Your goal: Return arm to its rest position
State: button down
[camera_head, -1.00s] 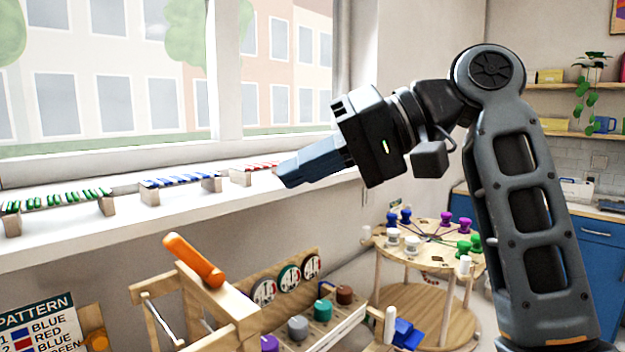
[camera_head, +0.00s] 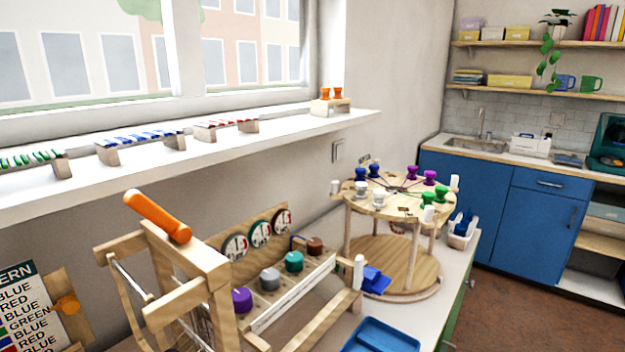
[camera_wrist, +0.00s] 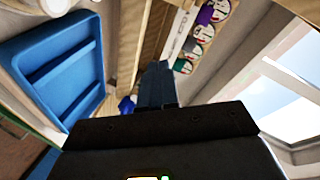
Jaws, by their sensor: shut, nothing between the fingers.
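My gripper (camera_wrist: 158,82) shows in the wrist view only, with its blue fingers together in the middle of the picture and nothing held between them. It is out of the head view, and so is the rest of my arm. In the wrist view a blue tray (camera_wrist: 62,72) lies to the left of the fingers. A row of round dials (camera_wrist: 200,32) and colored knobs shows beyond the fingers to the upper right. The window (camera_wrist: 290,85) is at the right edge. I cannot tell the distance from the fingers to these things.
In the head view a wooden frame with an orange handle (camera_head: 158,216) stands at the front left. A round two-tier wooden stand (camera_head: 398,264) with colored spools is at the center right. The blue tray (camera_head: 380,338) is at the bottom. A white windowsill (camera_head: 290,125) holds bead racks.

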jog(key=s+d+f+t+h, duration=0.1)
jog(key=s+d+f+h, duration=0.3)
jog(key=s, duration=0.4)
jog(key=s+d+f+t+h, duration=0.1)
jog(key=s+d+f+h, duration=0.1)
jog(key=s+d+f, duration=0.5)
jog(key=s+d+r+n+h, duration=0.1)
jog(key=s+r, duration=0.2)
jog(key=s, duration=0.4)
jog(key=s+d+r+n+h, duration=0.1)
jog(key=s+d+r, duration=0.1)
jog(key=s+r, duration=0.2)
jog(key=s+d+r+n+t+h, duration=0.1)
jog(key=s+r, duration=0.3)
jog(key=s, duration=0.5)
jog(key=shift+s+d+r+n, duration=0.3)
jog(key=shift+d+n, duration=0.2)
jog(key=shift+d, duration=0.2)
